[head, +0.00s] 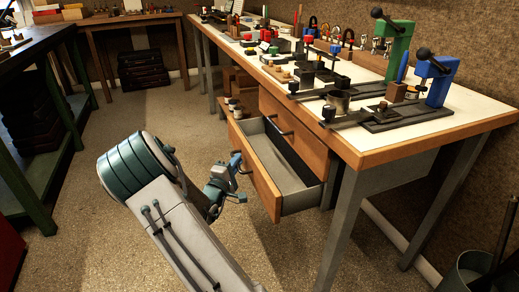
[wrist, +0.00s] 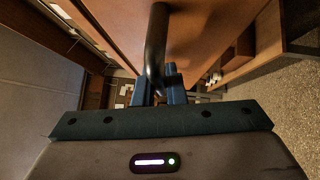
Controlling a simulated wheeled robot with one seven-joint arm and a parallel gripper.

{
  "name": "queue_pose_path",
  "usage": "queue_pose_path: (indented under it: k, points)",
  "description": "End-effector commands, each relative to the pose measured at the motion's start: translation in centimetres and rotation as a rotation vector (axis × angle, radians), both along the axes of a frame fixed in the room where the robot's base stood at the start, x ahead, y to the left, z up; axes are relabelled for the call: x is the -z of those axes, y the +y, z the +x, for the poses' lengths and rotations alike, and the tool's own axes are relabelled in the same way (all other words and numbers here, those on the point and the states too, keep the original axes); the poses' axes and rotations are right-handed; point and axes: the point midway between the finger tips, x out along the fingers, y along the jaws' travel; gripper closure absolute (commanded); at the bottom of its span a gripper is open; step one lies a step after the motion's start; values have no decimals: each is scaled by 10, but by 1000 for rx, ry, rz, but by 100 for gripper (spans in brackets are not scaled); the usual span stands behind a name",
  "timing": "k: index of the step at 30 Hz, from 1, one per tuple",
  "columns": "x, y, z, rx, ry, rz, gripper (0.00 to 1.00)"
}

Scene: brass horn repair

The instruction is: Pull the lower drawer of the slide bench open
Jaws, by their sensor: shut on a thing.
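The slide bench (head: 455,125) has a white top with a wood edge and stands on the right in the head view. Its lower drawer (head: 257,176) is pulled well out, showing a grey, empty-looking inside. The upper drawer (head: 291,128) above it is closed. My gripper (head: 238,160) is at the front of the lower drawer. In the wrist view my gripper (wrist: 159,88) is shut on the dark bar handle (wrist: 156,45) of the drawer, with the blue fingers around it. The wooden drawer front (wrist: 205,30) fills the upper middle of that view.
Slide tools and clamps, including a green post (head: 400,50) and a blue post (head: 440,82), crowd the bench top. A bench with green legs (head: 22,165) stands at the left. A bucket (head: 470,272) is at the lower right.

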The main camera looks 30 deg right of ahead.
Motion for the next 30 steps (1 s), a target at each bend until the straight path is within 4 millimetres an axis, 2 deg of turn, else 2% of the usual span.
queue_pose_path:
  k: [1, 6, 12, 19, 30]
  points:
    - [-6, 18, 5, -7, 4, 0, 100]
    - [-4, 65, 16, -5, 3, 0, 100]
    - [-2, 103, 25, -2, 1, 1, 100]
    - [0, 124, 30, 1, 1, 0, 100]
    - [1, 127, 30, 3, 2, 1, 100]
